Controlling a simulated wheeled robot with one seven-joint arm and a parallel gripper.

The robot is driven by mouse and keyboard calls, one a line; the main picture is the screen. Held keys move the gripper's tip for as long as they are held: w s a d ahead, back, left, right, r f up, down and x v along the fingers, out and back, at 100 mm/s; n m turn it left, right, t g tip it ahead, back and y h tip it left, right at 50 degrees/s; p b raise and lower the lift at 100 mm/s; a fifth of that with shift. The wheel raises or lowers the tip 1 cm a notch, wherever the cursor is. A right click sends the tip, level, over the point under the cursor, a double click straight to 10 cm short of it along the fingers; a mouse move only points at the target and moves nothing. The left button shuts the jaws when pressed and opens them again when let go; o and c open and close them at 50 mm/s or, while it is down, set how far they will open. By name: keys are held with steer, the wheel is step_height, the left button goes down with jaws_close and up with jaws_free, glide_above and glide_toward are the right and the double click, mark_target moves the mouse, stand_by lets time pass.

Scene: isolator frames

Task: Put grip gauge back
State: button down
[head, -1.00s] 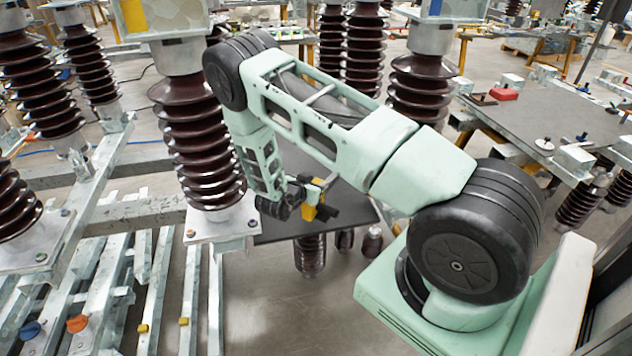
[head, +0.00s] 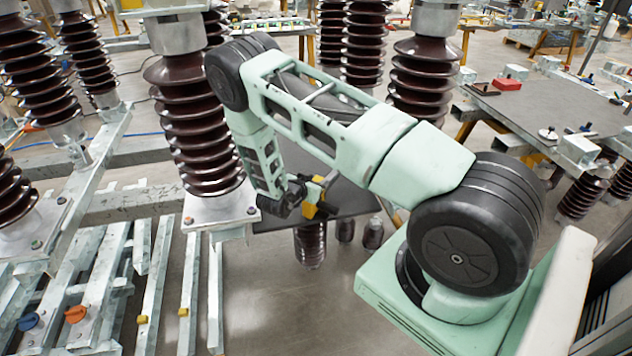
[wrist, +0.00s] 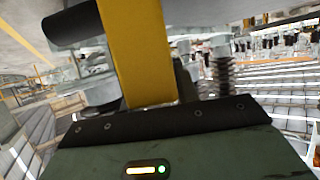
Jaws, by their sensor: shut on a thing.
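My gripper (head: 312,196) is at the end of my folded arm, low and near the middle of the head view. It is shut on a small yellow and black thing, which I take to be the grip gauge (head: 311,211). In the wrist view a broad yellow bar (wrist: 137,50) rises above my dark green gripper housing, with a black round part at its upper left. The fingertips and the exact contact are hidden. In the head view the gauge is in front of a dark tabletop (head: 350,198); I cannot tell how far above it.
A brown ribbed insulator on a square metal plate (head: 215,208) stands close left of my gripper. Metal rails (head: 152,285) lie at lower left.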

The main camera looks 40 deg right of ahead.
steer(key=shift+f+b, duration=0.45)
steer(key=shift+f, duration=0.15)
steer(key=c, duration=1)
jaws_free()
steer(key=shift+o, duration=0.2)
steer(key=shift+a, duration=0.15)
steer(key=b+v, duration=0.3)
steer(key=v, duration=1.4)
steer(key=shift+b, duration=0.35)
steer(key=shift+a, duration=0.15)
